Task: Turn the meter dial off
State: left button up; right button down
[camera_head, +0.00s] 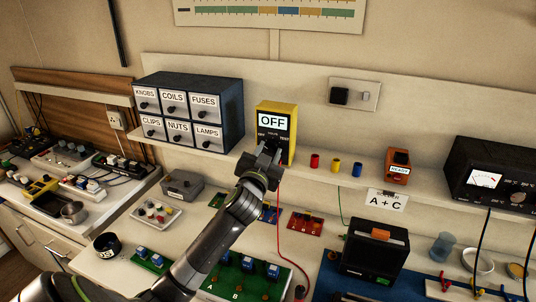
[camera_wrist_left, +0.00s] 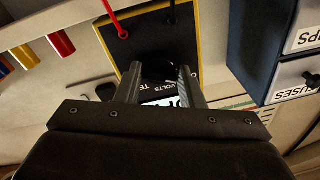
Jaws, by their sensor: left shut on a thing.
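The yellow meter (camera_head: 277,111) with a black front stands on the shelf. Its screen (camera_head: 273,123) reads OFF. In the wrist view the meter (camera_wrist_left: 199,20) shows upside down, with its black dial (camera_wrist_left: 158,71) between the fingers. My left gripper (camera_head: 266,158) is at the lower front of the meter, shut on the dial. In the wrist view the fingers of my left gripper (camera_wrist_left: 160,80) sit on both sides of it. The dial's pointer is hidden. My right gripper is not in view.
A drawer cabinet (camera_head: 228,110) stands left of the meter, with red, yellow and blue cylinders (camera_head: 336,165) to its right. A red lead (camera_head: 280,220) hangs below the meter. A black radio (camera_head: 373,258) and green boards (camera_head: 240,275) lie on the bench below.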

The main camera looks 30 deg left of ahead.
pick_arm(q)
jog(key=shift+f, duration=0.3)
jog(key=o, duration=0.7)
jog(key=shift+o, duration=1.1)
jog(key=shift+d+r, duration=0.1)
jog(key=shift+r, duration=0.05)
jog(key=shift+s, duration=0.1)
jog(key=b+v, duration=0.3)
jog(key=v, duration=1.4)
jog(key=shift+s, duration=0.1)
jog(key=shift+d, duration=0.1)
